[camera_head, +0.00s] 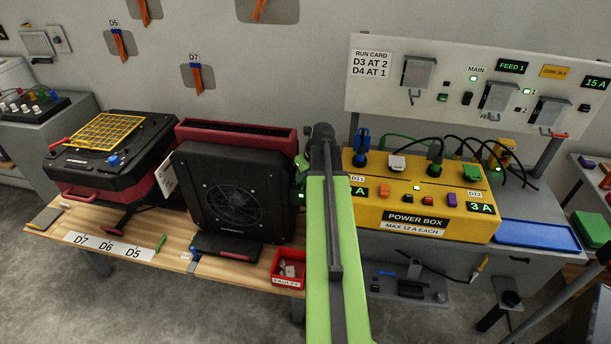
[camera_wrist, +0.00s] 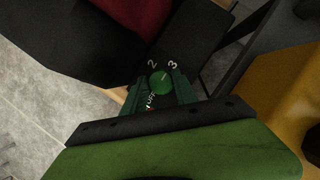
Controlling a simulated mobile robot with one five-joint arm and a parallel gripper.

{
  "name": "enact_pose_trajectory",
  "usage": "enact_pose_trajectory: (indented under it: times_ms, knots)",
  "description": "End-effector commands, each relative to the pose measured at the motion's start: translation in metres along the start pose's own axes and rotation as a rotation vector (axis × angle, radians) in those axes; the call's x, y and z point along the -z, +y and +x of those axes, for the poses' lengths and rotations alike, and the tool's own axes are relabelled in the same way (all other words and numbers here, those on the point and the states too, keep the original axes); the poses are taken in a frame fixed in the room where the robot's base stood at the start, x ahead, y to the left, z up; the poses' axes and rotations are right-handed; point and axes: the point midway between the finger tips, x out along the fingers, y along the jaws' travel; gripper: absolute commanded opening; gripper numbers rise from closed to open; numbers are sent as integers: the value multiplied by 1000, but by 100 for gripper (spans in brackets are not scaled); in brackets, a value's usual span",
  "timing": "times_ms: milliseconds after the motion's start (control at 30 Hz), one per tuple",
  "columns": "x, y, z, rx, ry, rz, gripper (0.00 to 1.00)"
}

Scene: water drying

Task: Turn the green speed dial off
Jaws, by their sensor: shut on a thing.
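The green speed dial (camera_wrist: 160,82) is a small round knob with a pale pointer line, on a dark panel in the wrist view. White marks "2" and "3" show beyond it, and part of other lettering shows on its near side. My gripper (camera_wrist: 159,88) has its green fingers on both sides of the dial and is shut on it. In the head view the black fan unit (camera_head: 233,200) stands upright on the wooden bench (camera_head: 150,225), just left of my green arm.
A yellow power box (camera_head: 420,228) with plugs and switches stands close right of my arm. A red box (camera_head: 289,270) of small parts sits at the bench's front edge. A red and black machine (camera_head: 110,150) stands at left. A blue tray (camera_head: 537,233) lies at right.

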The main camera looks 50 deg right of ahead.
Motion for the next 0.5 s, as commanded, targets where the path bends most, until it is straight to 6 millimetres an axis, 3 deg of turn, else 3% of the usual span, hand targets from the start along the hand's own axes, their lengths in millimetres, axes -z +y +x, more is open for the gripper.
enact_pose_trajectory:
  times_ms: [267, 500]
  knots:
    - [3, 3, -1, -22, 6, -55, 0]
    - [2, 2, 0, -85, 5, -206, 0]
